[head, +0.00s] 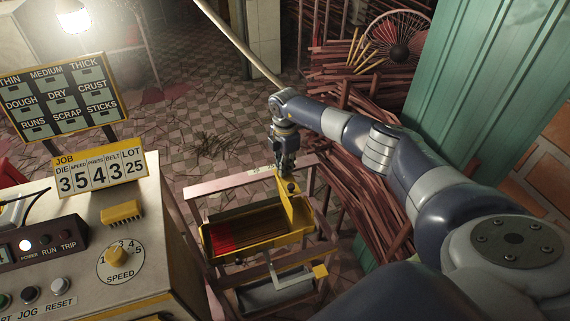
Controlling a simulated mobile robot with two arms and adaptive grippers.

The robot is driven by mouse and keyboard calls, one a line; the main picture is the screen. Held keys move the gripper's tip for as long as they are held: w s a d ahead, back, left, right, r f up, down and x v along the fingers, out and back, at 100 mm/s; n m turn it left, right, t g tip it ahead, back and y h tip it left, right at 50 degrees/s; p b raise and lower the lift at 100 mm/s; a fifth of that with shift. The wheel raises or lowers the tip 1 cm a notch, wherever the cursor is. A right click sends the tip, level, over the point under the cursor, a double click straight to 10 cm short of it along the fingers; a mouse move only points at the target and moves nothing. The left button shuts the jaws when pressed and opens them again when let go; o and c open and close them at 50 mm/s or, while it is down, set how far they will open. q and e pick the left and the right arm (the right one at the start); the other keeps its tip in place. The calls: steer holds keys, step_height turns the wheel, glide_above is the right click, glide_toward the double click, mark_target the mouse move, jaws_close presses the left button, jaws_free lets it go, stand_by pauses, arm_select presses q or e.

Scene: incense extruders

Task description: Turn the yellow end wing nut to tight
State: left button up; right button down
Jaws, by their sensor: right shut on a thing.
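My right gripper (287,168) reaches down over the rack and is shut at the top of a yellow upright piece (294,212). This piece stands at the right back end of a yellow tray (260,245). A small dark knob (292,187) shows on the piece just below the fingers. I cannot make out the wings of a wing nut, as the fingers cover that spot and it is small. Whether it is tight cannot be seen. The tray holds thin red and dark sticks (240,229). My left gripper is not in view.
A control console (95,220) with a speed dial (120,256) stands close on the left. Bundles of sticks (352,190) lie behind my right arm. A green corrugated panel (485,90) stands at the right.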

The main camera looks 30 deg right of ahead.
steer(key=shift+w+d+r+m, duration=0.1)
steer(key=shift+w+r+m, duration=0.1)
steer(key=shift+m, duration=0.2)
steer(key=c, duration=1.8)
jaws_free()
steer(key=shift+s, duration=0.15)
steer(key=shift+f, duration=0.1)
step_height(320, 180, up, 12)
steer(key=shift+r, duration=0.1)
